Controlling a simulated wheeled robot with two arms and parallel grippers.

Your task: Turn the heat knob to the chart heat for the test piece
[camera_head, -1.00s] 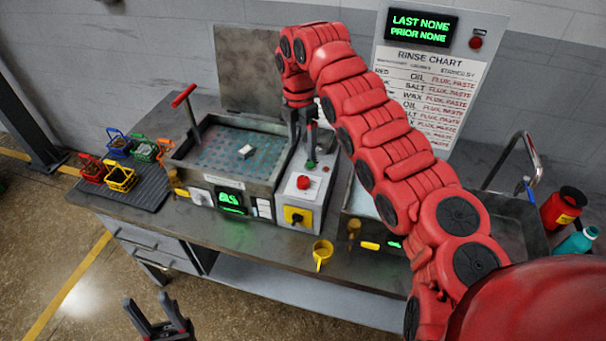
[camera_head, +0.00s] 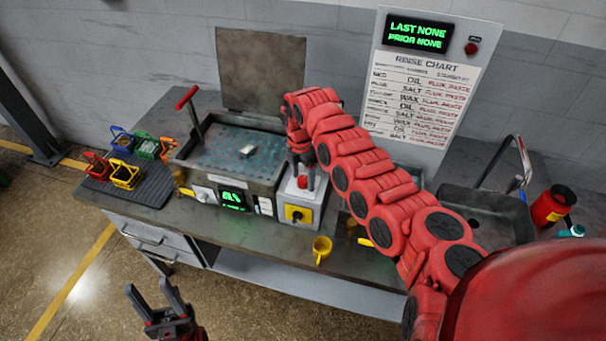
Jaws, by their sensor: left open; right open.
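A grey tank (camera_head: 170,155) stands on the bench. A small pale piece (camera_head: 248,151) lies on its perforated teal plate. A pale round knob (camera_head: 203,195) sits on the tank's front, left of a green-lit display (camera_head: 233,200). A black knob on a yellow plate (camera_head: 298,214) is on the grey control box to the right. I cannot read which is the heat knob. My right gripper (camera_head: 302,172) is open, pointing down at the red button (camera_head: 302,182) on that box; contact is unclear. My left gripper (camera_head: 155,293) is open and empty, low in front of the bench.
The wall chart (camera_head: 425,95) is headed "RINSE CHART"; its display (camera_head: 419,33) reads "LAST NONE, PRIOR NONE". Small coloured baskets (camera_head: 125,175) stand on a dark mat at left. A yellow cup (camera_head: 321,249) is near the front edge. My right arm hides part of the right basin.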

